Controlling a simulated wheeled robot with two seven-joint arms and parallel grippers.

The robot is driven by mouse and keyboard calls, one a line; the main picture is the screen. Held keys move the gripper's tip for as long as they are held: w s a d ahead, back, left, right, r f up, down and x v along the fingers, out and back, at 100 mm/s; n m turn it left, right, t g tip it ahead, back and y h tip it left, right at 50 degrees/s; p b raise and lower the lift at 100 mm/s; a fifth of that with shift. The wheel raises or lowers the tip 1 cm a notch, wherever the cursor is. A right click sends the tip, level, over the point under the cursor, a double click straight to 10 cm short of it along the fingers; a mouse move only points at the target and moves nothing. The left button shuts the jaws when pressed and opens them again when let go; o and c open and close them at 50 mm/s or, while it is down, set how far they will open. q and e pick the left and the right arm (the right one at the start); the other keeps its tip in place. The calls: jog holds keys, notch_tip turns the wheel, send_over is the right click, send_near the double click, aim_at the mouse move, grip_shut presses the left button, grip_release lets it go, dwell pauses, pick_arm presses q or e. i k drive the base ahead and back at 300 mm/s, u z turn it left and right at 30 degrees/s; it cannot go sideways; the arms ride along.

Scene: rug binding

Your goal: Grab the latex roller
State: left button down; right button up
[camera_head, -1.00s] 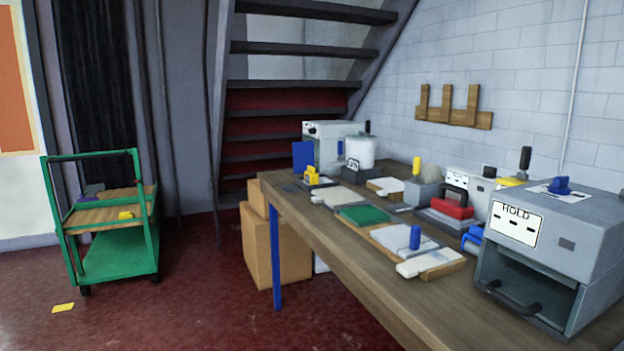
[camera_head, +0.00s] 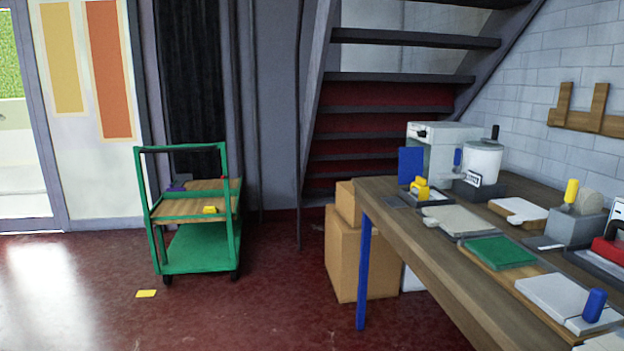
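I cannot tell for sure which thing is the latex roller. A yellow upright handle (camera_head: 571,192) stands in a grey block (camera_head: 570,228) at the right of the workbench. A blue cylinder (camera_head: 594,305) stands on a pale slab (camera_head: 556,297) near the lower right. A small yellow object (camera_head: 420,188) sits near the far left end of the bench. Neither of my grippers is in view.
The wooden workbench (camera_head: 447,270) runs from the centre to the lower right. Cardboard boxes (camera_head: 360,261) stand beneath its far end. A green cart (camera_head: 201,249) stands at left, with a yellow piece (camera_head: 146,293) on the floor before it. The red floor between is clear.

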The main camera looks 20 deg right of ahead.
aim_at(419, 188)
jog(key=u, duration=0.2)
jog(key=i, duration=1.55)
jog(key=z, duration=0.55)
